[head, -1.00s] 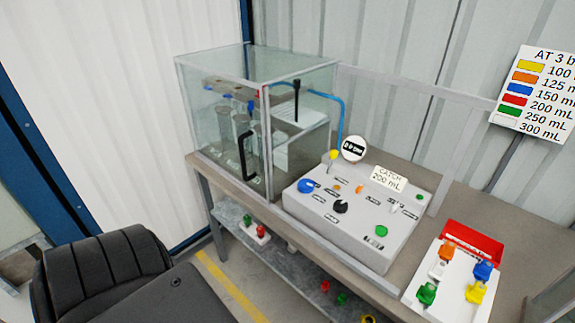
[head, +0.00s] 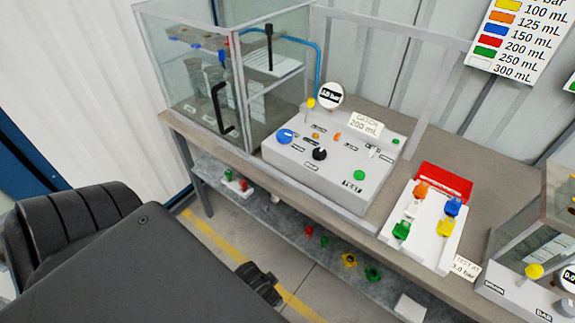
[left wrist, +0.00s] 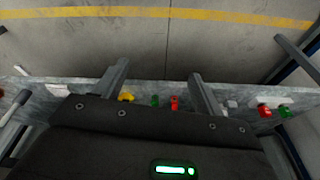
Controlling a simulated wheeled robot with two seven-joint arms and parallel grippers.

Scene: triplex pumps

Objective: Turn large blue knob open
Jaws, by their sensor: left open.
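The large blue knob (head: 285,136) sits at the left end of the top of the white control box (head: 345,190) on the bench. A black knob (head: 319,154) and a yellow knob (head: 310,103) are near it. My left arm comes in from the lower left of the head view. My left gripper (head: 262,282) is low in front of the bench, well below and apart from the blue knob. The left wrist view shows its two fingers (left wrist: 160,88) spread with nothing between them. My right gripper is in neither view.
A glass cabinet (head: 180,85) with a black handle stands left of the box. A red and white tray (head: 445,182) with coloured fittings stands right. A lower shelf (head: 290,225) holds several coloured parts. The floor in front is clear.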

